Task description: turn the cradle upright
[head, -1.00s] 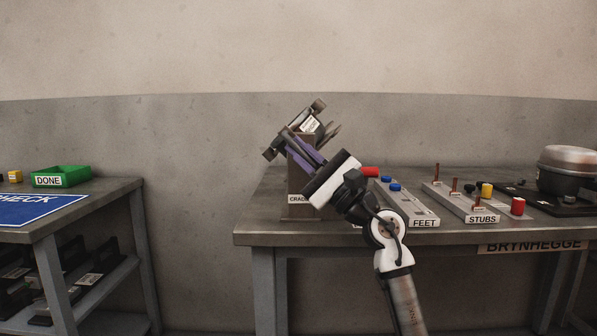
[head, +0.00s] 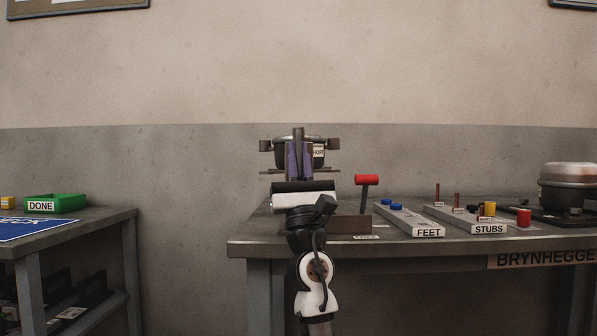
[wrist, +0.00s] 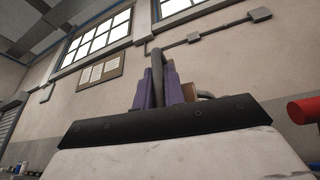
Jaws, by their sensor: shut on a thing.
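The cradle (head: 334,145) stands at the left end of the bench with a dark rounded compressor (head: 288,156) in it. The cradle and compressor look level, with grey-brown side clamps left and right. My gripper (head: 299,158) is in front of the cradle, upright, its purple fingers shut on a vertical grey bar of the cradle. In the wrist view the purple fingers (wrist: 158,92) close around this bar (wrist: 157,70). My gripper hides the lower middle of the cradle and part of its stand (head: 350,224).
A red-knobbed lever (head: 367,180) stands close on the right of my gripper. Further right on the bench are the FEET tray (head: 408,222), the STUBS tray (head: 465,220) and another compressor (head: 568,185). A green DONE bin (head: 68,204) sits on the left table, across a gap.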

